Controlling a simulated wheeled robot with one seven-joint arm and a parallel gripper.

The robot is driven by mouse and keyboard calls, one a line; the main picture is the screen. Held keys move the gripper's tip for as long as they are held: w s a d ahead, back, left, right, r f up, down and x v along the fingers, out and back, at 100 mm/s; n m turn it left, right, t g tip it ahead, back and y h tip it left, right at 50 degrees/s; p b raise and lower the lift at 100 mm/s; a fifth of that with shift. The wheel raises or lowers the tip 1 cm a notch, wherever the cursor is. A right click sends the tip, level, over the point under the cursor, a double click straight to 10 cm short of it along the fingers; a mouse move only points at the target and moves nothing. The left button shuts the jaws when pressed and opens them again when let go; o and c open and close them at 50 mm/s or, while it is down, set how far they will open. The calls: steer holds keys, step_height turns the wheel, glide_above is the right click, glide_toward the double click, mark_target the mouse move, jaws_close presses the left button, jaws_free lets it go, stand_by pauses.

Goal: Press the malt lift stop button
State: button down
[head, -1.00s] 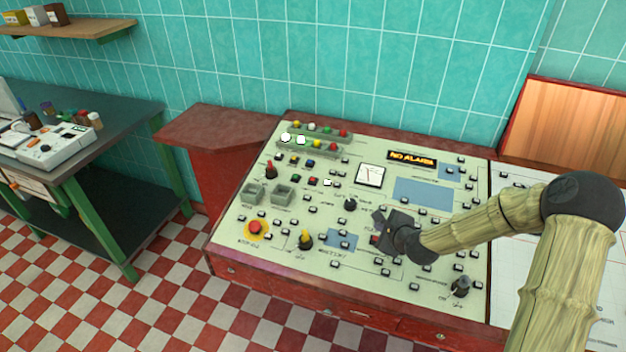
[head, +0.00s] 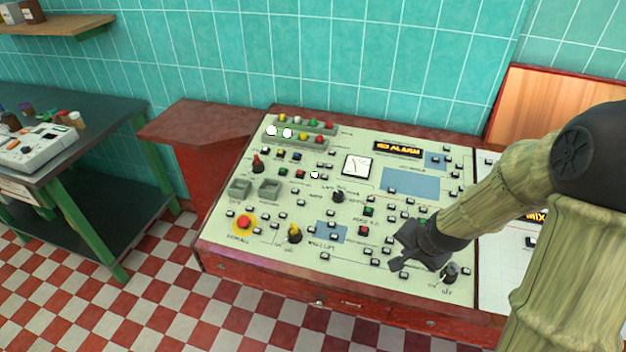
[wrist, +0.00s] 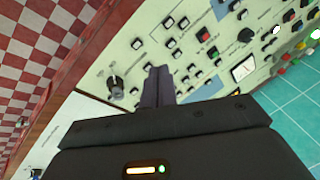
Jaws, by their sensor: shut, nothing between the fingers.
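The control panel (head: 300,205) has many small buttons, and its labels are mostly too small to read. A red button (head: 363,230) sits just below a green button (head: 368,211), with a short label between them; I cannot tell whether this red one is the malt lift stop. In the wrist view the red button (wrist: 203,34) and green button (wrist: 213,52) show beyond my fingers. My gripper (head: 402,260) is shut and empty, low over the panel's right front part, right of and nearer the front than the red button. Whether its tips touch the panel is unclear.
A black knob (head: 450,272) stands right of my gripper. A yellow switch (head: 295,234) and a red mushroom button on yellow (head: 244,222) sit at the front left. An alarm display (head: 398,149) reads NO ALARM. A dark table (head: 90,150) stands left.

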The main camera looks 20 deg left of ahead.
steer(key=s+d+r+n+g+h, duration=0.1)
steer(key=s+d+r+n, duration=0.2)
steer(key=s, duration=0.3)
steer(key=s+d+r+n+g, duration=0.1)
steer(key=s+d+r+n, duration=0.2)
steer(key=s, duration=0.3)
steer(key=shift+s+d+h, duration=0.2)
steer(key=shift+s+h, duration=0.2)
steer(key=shift+w+r, duration=0.1)
